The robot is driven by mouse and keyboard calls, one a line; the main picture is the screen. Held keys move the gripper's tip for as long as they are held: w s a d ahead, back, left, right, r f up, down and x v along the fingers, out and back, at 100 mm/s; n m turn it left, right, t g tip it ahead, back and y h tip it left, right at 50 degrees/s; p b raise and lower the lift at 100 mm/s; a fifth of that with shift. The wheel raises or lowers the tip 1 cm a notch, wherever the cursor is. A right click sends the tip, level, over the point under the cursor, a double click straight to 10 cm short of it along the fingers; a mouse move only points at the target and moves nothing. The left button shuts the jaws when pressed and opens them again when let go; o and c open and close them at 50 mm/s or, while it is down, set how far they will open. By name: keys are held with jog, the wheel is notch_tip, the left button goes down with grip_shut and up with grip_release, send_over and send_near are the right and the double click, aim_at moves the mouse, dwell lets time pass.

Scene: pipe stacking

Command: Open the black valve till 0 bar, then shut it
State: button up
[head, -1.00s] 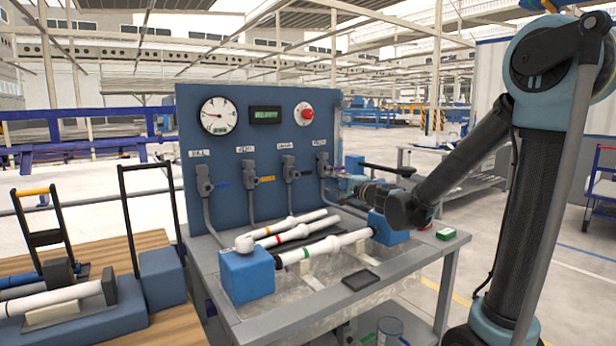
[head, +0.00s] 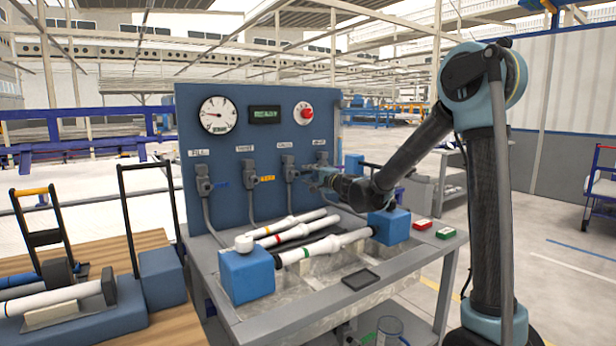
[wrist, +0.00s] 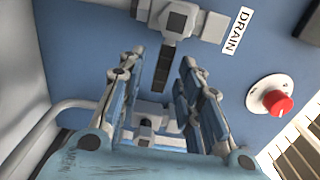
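The black valve (wrist: 163,68) is in the wrist view, a grey body with a short black lever, beside a DRAIN label (wrist: 237,30). In the head view, the grey valve body (head: 288,168) is third from the left on the blue panel. My gripper (wrist: 180,75) is open, with its two blue-grey fingers apart on either side of the lever's line. I cannot tell whether they touch it. In the head view my gripper (head: 314,174) is close to the panel, partly covering the fourth valve. The round pressure gauge (head: 217,115) is at upper left; its value is too small to read.
A blue-handled valve (head: 205,183) and a yellow-handled valve (head: 250,174) are to the left. A red button (head: 306,114) is on the panel. A red box (head: 422,224) and a green box (head: 446,233) lie at right.

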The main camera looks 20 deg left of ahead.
jog(key=shift+x, duration=1.25)
grip_shut()
jog(key=shift+d, duration=0.15)
